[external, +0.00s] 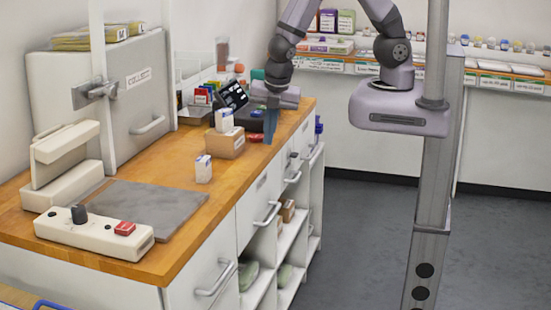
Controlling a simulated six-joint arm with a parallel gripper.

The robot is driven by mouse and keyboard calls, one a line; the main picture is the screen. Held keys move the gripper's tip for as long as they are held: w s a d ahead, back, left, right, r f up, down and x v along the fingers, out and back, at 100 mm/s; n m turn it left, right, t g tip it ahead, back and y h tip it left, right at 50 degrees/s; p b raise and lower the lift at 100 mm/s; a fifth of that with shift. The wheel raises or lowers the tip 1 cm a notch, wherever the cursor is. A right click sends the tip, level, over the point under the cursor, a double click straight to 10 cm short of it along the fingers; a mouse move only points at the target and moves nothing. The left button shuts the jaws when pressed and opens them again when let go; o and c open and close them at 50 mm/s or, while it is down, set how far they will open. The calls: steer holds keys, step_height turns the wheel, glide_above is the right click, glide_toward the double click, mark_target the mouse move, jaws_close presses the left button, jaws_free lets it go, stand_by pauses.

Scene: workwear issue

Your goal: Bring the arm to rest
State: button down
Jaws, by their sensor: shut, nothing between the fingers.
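My gripper (270,125) hangs at the end of my arm over the far right part of the wooden counter, near its right edge. Its fingers look blue-grey, point down and are together with nothing between them. It is just right of a small wooden block (224,145) with a white box (224,120) on it. I cannot tell from this view whether the fingertips touch the counter.
A second white box (203,169) stands on the counter (150,172). A grey mat (150,205) and a control box with a red button (95,232) lie nearer. Open floor lies right.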

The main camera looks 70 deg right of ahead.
steer(key=s+d+r+m+g+y, duration=0.1)
steer(key=s+d+r+m, duration=0.2)
steer(key=d+m, duration=0.3)
steer(key=s+d+r+m+g+b, duration=0.1)
steer(key=s+d+r+m, duration=0.2)
steer(key=m, duration=1.1)
steer(key=shift+s+d+y, duration=0.4)
steer(key=shift+s+d, duration=1.2)
steer(key=shift+s, duration=0.1)
